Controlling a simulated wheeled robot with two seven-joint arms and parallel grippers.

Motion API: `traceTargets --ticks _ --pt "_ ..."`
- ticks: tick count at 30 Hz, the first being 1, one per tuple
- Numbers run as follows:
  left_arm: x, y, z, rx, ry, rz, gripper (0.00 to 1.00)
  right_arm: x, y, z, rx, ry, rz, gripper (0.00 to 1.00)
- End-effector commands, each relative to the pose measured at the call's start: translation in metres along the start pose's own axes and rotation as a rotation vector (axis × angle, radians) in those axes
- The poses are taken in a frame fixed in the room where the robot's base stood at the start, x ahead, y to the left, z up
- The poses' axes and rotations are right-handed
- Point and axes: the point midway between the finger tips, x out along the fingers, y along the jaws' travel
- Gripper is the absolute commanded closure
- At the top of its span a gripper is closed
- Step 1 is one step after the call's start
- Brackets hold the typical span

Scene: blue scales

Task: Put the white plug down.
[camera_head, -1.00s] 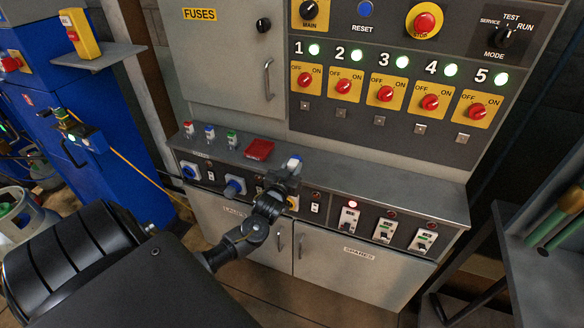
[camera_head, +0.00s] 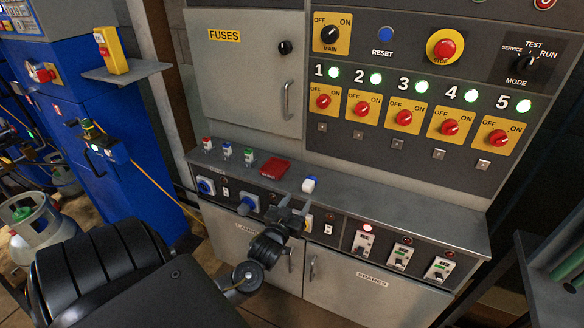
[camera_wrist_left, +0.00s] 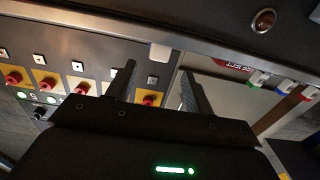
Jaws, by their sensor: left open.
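My left gripper (camera_head: 292,208) is open and empty in front of the ledge edge, a little below and apart from the plug. In the left wrist view a white piece, likely the plug (camera_wrist_left: 160,52), shows beyond the gap between the open fingers (camera_wrist_left: 158,72). My right gripper is not in view.
Several small plugs with coloured tops (camera_head: 227,150) stand at the ledge's left end. The ledge right of the white plug is clear. A dark shelf frame (camera_head: 550,285) stands at the far right.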

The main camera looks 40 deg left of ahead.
Motion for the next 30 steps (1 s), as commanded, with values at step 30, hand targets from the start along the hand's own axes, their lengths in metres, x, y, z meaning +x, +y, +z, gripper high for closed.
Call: traceTargets --ticks 30 --pt "-0.076 0.007 0.200 0.183 -0.408 0.057 0.48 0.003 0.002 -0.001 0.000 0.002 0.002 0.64"
